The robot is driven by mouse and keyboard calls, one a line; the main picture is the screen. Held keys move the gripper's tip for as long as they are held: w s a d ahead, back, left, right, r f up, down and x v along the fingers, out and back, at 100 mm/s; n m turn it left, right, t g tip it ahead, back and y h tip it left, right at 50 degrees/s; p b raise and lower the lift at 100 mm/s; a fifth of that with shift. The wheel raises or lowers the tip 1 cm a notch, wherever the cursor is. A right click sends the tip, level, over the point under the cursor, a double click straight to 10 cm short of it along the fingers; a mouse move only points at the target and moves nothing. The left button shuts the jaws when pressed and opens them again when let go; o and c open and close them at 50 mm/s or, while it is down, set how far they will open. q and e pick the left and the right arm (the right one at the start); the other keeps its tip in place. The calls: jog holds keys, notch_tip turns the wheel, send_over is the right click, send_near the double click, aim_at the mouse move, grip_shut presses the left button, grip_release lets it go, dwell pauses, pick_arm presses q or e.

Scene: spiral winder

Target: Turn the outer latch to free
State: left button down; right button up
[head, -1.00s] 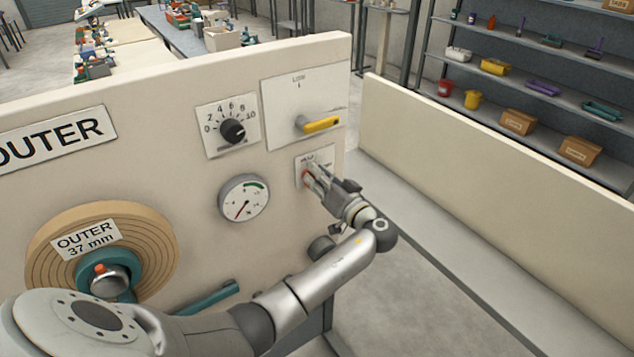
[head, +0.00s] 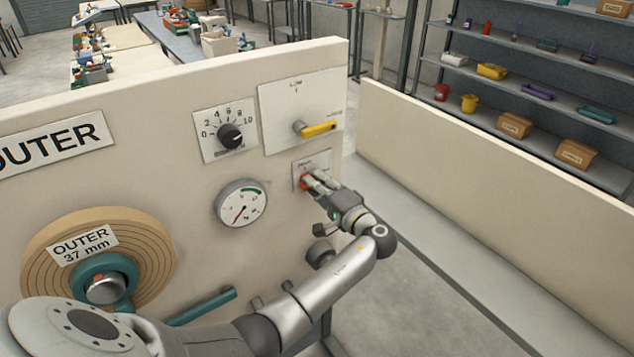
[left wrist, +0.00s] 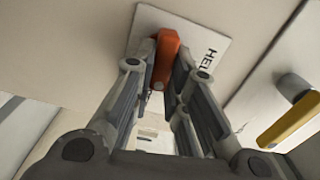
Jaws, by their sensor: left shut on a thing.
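The outer latch is a small orange-red lever (head: 306,182) on a white plate (head: 325,166) low on the right side of the OUTER panel. My left gripper (head: 313,181) is shut on it and hides part of it in the head view. In the left wrist view, the latch (left wrist: 166,52) stands between the two fingertips (left wrist: 165,72). The plate (left wrist: 208,40) behind it carries letters that read "HEL", with the rest hidden. My right gripper is not in view.
A yellow lever (head: 320,129) sits just above the latch plate. A black dial (head: 230,136) and a gauge (head: 241,204) are to the left. A wound roll marked OUTER 37 mm (head: 150,262) is lower left. A low cream wall (head: 500,180) runs along the right.

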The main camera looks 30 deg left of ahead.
pick_arm(q)
jog(key=shift+m, duration=0.7)
jog(key=c, duration=1.4)
grip_release()
jog(key=shift+f, duration=0.1)
jog(key=shift+c, duration=0.2)
jog(key=v, duration=1.2)
jog(key=shift+f, duration=0.1)
